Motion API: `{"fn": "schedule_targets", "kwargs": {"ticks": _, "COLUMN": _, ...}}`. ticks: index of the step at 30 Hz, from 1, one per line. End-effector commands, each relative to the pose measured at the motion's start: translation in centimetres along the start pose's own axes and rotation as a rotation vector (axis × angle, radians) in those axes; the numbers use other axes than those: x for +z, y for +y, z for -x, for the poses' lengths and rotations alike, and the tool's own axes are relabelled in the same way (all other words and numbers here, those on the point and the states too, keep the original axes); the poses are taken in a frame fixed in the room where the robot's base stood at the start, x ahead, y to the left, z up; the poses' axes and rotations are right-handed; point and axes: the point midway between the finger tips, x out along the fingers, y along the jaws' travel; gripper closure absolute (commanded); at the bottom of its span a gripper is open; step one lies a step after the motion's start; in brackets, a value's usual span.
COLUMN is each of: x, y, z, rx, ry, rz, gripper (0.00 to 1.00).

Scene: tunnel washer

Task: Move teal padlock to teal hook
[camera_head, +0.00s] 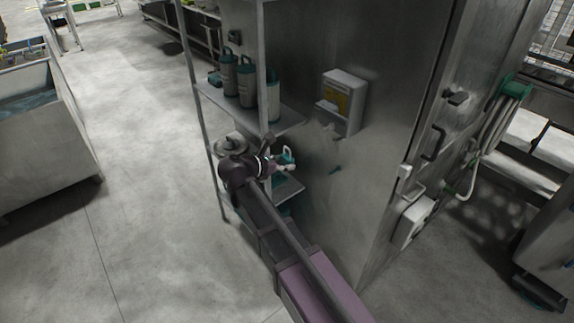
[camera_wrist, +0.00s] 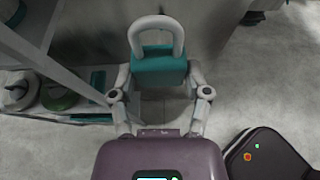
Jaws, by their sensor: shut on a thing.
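The teal padlock (camera_head: 287,153) has a teal body and a thick pale shackle. In the wrist view the padlock (camera_wrist: 160,70) is upright with its shackle on top, and my gripper (camera_wrist: 160,78) is shut on its body from both sides. In the head view my gripper (camera_head: 282,161) holds it beside the metal shelf rack, apart from the large metal wall. I cannot make out the hook in the wrist view.
A metal shelf rack (camera_head: 290,125) with several teal-lidded containers (camera_head: 247,82) stands close to the arm. A white box with a yellow label (camera_head: 342,100) is on the metal wall (camera_head: 300,50). The floor (camera_head: 140,150) to the left is clear.

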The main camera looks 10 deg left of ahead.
Motion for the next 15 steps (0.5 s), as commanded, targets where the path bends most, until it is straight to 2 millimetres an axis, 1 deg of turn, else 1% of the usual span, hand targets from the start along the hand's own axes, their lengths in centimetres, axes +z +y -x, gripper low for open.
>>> {"fn": "schedule_targets", "kwargs": {"ticks": 1, "x": -1.0, "y": 0.1, "z": -0.9, "rx": 0.0, "ry": 0.0, "rz": 0.0, "gripper": 0.89}}
{"fn": "schedule_targets", "kwargs": {"ticks": 15, "x": -5.6, "y": 0.2, "z": -7.1, "rx": 0.004, "ry": 0.001, "rz": -0.002, "gripper": 0.89}}
